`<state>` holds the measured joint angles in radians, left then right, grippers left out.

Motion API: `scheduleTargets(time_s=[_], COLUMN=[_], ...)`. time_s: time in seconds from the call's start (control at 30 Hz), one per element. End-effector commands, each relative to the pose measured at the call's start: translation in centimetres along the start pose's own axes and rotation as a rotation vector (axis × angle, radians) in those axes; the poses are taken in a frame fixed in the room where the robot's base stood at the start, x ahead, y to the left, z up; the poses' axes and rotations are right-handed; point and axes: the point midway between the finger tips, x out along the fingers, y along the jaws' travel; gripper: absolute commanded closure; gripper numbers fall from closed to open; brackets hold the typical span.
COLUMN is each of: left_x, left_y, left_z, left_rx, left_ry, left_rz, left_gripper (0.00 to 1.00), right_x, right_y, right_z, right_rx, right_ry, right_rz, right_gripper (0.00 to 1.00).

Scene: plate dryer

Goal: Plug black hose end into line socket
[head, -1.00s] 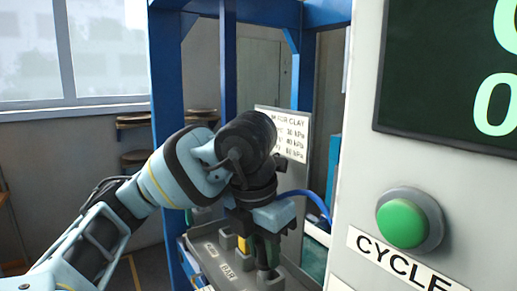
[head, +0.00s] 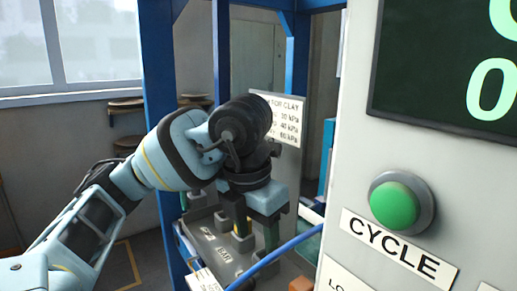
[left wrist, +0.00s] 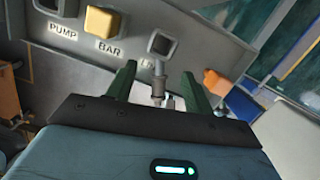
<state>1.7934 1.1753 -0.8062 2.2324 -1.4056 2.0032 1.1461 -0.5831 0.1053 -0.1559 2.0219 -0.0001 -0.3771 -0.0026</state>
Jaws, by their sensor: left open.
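My left gripper (head: 255,228) points down over the grey socket panel (head: 205,238), its green fingers apart. In the left wrist view the open fingers (left wrist: 158,88) reach toward the panel, at the line socket (left wrist: 161,43), a dark square opening whose label is partly hidden. A small grey metal fitting (left wrist: 158,92) shows between the fingers; I cannot tell whether it touches either one or what it belongs to. I cannot make out a black hose end. My right gripper is not in view.
The pump socket (left wrist: 57,6) and a yellow block at BAR (left wrist: 102,22) are beside the line socket. A blue hose (head: 275,254) crosses low in front of the panel. An orange piece (left wrist: 217,82) is close right of the fingers. The control cabinet (head: 335,180) stands at right.

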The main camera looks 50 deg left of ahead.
Motion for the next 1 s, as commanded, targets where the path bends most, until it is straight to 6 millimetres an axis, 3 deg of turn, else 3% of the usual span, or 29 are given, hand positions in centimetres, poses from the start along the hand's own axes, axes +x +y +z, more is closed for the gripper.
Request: scheduleTargets(time_s=[0.2, 0.4, 1.0], left_x=[-4.4, -6.3, -6.6], left_y=[0.1, 0.1, 0.1], left_z=[-0.8, -1.4, -1.5], left_rx=[0.001, 0.002, 0.003], left_ry=[-0.016, -0.015, -0.011], left_rz=[-0.002, -0.002, -0.002], left_gripper=[0.48, 0.48, 0.48], right_x=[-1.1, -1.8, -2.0], right_y=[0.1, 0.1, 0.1], right_z=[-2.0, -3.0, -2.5], right_rx=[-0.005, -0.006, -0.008], right_ry=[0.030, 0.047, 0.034], right_rz=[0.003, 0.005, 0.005], right_gripper=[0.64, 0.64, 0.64])
